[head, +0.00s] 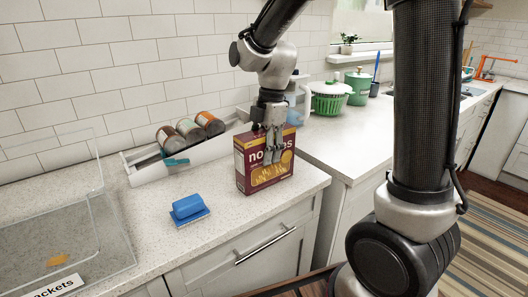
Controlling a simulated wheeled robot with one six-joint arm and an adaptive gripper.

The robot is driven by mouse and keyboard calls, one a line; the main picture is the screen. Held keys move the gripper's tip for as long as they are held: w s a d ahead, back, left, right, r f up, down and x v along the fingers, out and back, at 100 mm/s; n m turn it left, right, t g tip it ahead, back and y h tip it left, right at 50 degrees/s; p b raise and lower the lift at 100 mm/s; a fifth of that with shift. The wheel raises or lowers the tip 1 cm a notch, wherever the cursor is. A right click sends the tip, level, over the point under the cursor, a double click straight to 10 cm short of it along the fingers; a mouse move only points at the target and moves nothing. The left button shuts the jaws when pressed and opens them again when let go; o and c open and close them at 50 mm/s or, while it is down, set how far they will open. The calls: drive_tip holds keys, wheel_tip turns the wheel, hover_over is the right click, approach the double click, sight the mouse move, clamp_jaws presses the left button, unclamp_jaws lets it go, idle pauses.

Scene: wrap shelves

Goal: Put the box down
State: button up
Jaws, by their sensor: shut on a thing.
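Part of the lettering is hidden behind the fingers.
A blue sponge-like block (188,207) lies left of the box. A clear bin (118,262) is at far left.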

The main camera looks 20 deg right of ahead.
drive_tip(key=shift+f, duration=0.2)
drive_tip(key=o, duration=1.3)
drive_tip(key=r, duration=0.4)
drive_tip(key=d+r, duration=0.1)
drive_tip(key=r, duration=0.6)
drive_tip(key=shift+w+d+r, duration=0.25)
drive_tip(key=shift+d+r, duration=0.1)
drive_tip(key=shift+s+d+r+m, duration=0.25)
drive_tip(key=shift+m, duration=0.05)
drive_tip(key=s+d+m+t, duration=0.1)
drive_tip(key=s+d+m, duration=0.3)
drive_tip(key=s+m, duration=0.2)
drive_tip(key=s+d+f+m+t+h, duration=0.1)
drive_tip(key=s+d+m+t, duration=0.1)
drive_tip(key=s+d+m, duration=0.2)
drive_tip(key=s+d+m+t, duration=0.2)
drive_tip(key=s+d+m, duration=0.3)
drive_tip(key=s+m, duration=0.4)
drive_tip(key=shift+d+f+m+h, duration=0.1)
drive_tip(key=shift+f+m+h, duration=0.3)
drive_tip(key=shift+m, duration=0.6)
